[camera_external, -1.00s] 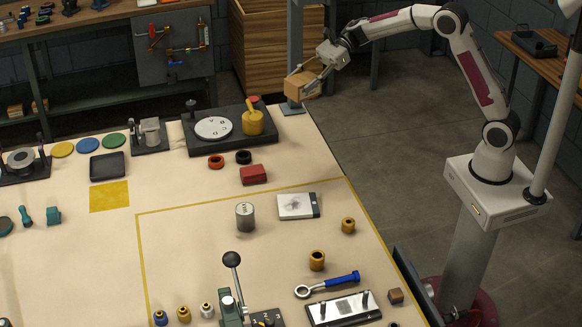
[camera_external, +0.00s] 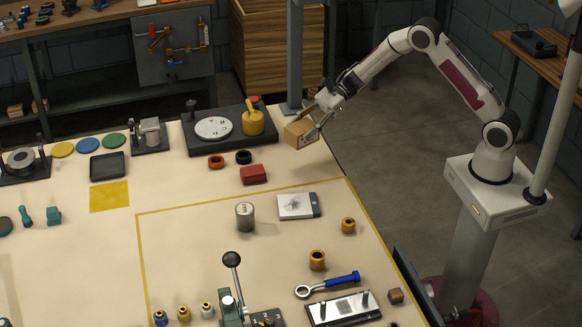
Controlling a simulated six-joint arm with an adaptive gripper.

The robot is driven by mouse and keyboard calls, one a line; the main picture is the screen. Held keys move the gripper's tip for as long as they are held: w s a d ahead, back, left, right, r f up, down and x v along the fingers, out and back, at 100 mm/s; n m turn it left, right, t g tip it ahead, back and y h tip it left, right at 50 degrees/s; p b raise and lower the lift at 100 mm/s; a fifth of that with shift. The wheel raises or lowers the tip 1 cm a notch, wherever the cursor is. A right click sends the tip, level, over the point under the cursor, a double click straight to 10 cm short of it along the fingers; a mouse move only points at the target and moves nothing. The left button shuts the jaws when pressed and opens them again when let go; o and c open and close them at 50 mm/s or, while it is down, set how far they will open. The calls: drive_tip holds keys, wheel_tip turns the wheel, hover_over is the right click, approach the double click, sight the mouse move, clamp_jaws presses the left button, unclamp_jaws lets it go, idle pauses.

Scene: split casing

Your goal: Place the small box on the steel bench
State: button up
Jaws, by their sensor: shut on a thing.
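A small tan box (camera_external: 298,134) is held between the fingers of my gripper (camera_external: 312,124), near the far right corner of the pale-topped bench. The gripper is shut on the box, with one finger along its right side. I cannot tell whether the box touches the surface or hangs just above it. The large pale worktop (camera_external: 180,250) fills the lower left of the view. I cannot tell for sure which surface is the steel bench; a dark bench with a shelf (camera_external: 90,32) stands at the back left.
Left of the box is a dark fixture (camera_external: 180,138) with a white disc and yellow knob. A red block (camera_external: 253,174), black ring (camera_external: 243,157), grey can (camera_external: 245,216) and white pad (camera_external: 297,206) lie nearer. A wooden crate (camera_external: 270,50) stands behind.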

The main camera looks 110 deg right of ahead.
idle(0.4)
drive_tip(key=shift+f, duration=3.15)
drive_tip(key=shift+f, duration=1.9)
drive_tip(key=shift+f, duration=0.1)
drive_tip(key=o, duration=1.7)
drive_tip(key=shift+f, duration=0.1)
drive_tip(key=shift+c, duration=0.2)
drive_tip(key=shift+r, duration=0.2)
drive_tip(key=v, duration=1.2)
